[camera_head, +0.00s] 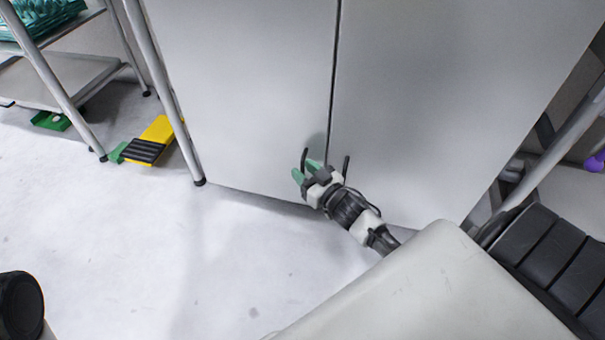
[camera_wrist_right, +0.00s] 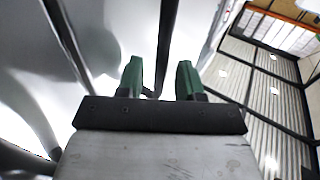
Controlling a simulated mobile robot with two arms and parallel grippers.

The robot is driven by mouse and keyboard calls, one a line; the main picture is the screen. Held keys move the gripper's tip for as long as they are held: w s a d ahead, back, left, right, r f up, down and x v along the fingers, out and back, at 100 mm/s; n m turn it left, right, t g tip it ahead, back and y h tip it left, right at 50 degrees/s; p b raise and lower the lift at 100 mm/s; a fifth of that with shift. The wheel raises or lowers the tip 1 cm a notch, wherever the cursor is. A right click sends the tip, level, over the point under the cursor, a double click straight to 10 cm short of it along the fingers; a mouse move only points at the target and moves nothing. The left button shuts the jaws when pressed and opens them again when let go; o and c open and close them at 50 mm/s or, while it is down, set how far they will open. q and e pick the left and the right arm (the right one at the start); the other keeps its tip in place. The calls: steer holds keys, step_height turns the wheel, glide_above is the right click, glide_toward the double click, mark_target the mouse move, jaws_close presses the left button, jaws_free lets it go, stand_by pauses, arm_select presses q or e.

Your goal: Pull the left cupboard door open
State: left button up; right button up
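The cupboard has a left door (camera_head: 240,90) and a right door (camera_head: 440,90), both shut, with a thin dark gap between them. A dark bar handle (camera_head: 304,160) stands on the left door near the gap, and another (camera_head: 346,167) on the right door. My right gripper (camera_head: 306,170), with green fingertips, is at the left door's handle. In the right wrist view its fingers (camera_wrist_right: 160,80) are apart, with a dark bar (camera_wrist_right: 167,40) between them; I see no clear contact. My left gripper is not in view.
A metal rack (camera_head: 60,85) stands left of the cupboard. A yellow and black object (camera_head: 151,140) lies on the floor beside it. Another rack (camera_head: 560,150) stands at the right. The pale floor (camera_head: 130,250) before the left door is clear.

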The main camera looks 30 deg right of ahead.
steer(key=shift+w, duration=0.5)
steer(key=shift+c, duration=0.2)
jaws_close()
steer(key=shift+s+a, duration=0.1)
steer(key=shift+a, duration=0.1)
